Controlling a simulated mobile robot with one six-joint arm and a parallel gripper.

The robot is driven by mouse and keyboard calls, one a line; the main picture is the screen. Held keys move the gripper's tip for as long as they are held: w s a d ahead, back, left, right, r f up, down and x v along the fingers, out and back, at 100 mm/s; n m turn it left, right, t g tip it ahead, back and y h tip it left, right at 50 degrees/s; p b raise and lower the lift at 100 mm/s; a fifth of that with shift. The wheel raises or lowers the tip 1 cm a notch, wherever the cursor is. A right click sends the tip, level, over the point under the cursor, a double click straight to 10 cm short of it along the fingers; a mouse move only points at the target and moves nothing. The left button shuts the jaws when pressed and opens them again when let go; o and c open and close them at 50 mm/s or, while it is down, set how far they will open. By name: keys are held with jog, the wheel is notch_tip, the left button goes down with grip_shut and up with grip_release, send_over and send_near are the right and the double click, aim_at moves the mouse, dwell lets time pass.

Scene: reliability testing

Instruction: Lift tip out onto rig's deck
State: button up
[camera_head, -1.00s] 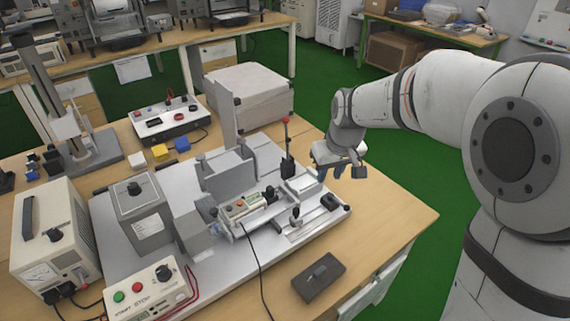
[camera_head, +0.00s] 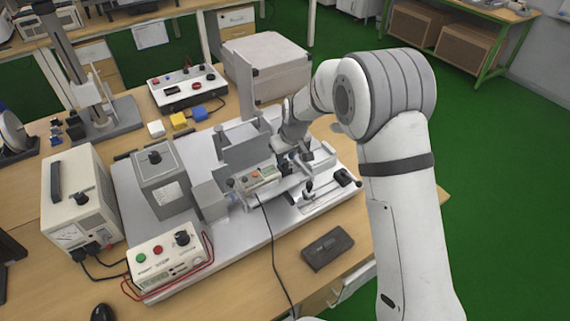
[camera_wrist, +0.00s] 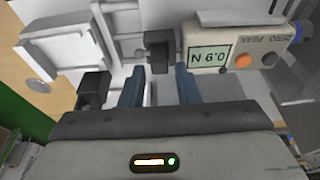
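The force gauge (camera_head: 258,178), a cream box with a small display, lies on the rig. It also shows upside down in the wrist view (camera_wrist: 235,52). A black tip-like piece (camera_wrist: 158,48) sits beside the gauge's end, in line with the gap between my fingers. I cannot tell for sure that it is the tip. My gripper (camera_wrist: 159,76) is open, its two blue fingers apart with nothing between them, just short of this piece. In the head view my gripper (camera_head: 286,168) is low over the rig and hides the piece. The rig's light grey deck (camera_head: 240,232) lies flat on the bench.
An upright grey plate (camera_head: 247,88) and a grey block (camera_head: 245,150) stand behind the gauge. A control box with green and red buttons (camera_head: 170,265) is at the front left. A black box (camera_head: 328,247) lies on bare bench in front. A cable runs from the gauge.

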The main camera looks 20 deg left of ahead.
jog(key=shift+x, duration=0.8)
jog(key=shift+c, duration=0.2)
grip_shut()
